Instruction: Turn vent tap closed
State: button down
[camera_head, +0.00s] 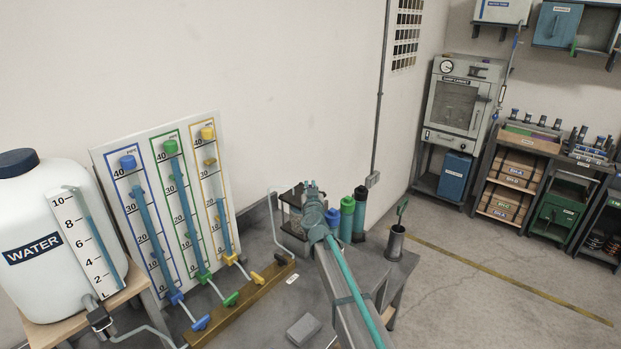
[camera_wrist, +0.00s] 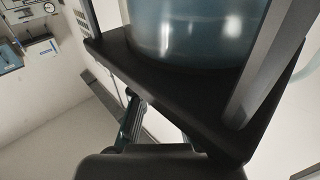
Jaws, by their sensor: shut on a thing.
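My gripper (camera_wrist: 132,122) shows dark at the lower middle of the wrist view, close under a dark base plate (camera_wrist: 190,92). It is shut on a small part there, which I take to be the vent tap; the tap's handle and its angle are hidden. A clear, bluish glass vessel (camera_wrist: 195,30) stands on the plate between grey posts. In the head view my arm reaches up from the bottom to a small framed apparatus (camera_head: 291,222) on the grey bench, and hides the gripper and the tap.
Green and dark bottles (camera_head: 347,215) stand just right of my arm, with a dark cup (camera_head: 395,242) beyond. A gauge board (camera_head: 125,185) with coloured taps and a water tank (camera_head: 45,285) stand left. A grey block (camera_head: 303,329) lies on the bench.

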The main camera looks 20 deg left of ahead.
jog(key=shift+a+m+t+h+b, duration=0.1)
jog(key=shift+m+t+h+b, duration=0.4)
jog(key=shift+h, duration=0.4)
jog(key=shift+r+m+h+p, duration=0.2)
jog(key=shift+m+h+p, duration=0.6)
jog(key=shift+h+p, duration=0.25)
jog(key=shift+f+m+t+h, duration=0.3)
jog(key=shift+m+h, duration=0.5)
jog(key=shift+h, duration=0.45)
jog(key=m+h, duration=0.1)
jog(key=h, duration=0.1)
jog(key=m+h, duration=0.2)
jog(key=h, duration=0.1)
jog(key=shift+m+h, duration=0.3)
jog(key=shift+f+m+g+h, duration=0.1)
jog(key=shift+m+g+h, duration=0.3)
jog(key=shift+h, duration=0.2)
jog(key=shift+s+d+h, duration=0.15)
jog(key=shift+d+h, duration=0.1)
jog(key=shift+h, duration=0.05)
jog(key=c, duration=1.2)
grip_release()
jog(key=shift+a, duration=0.1)
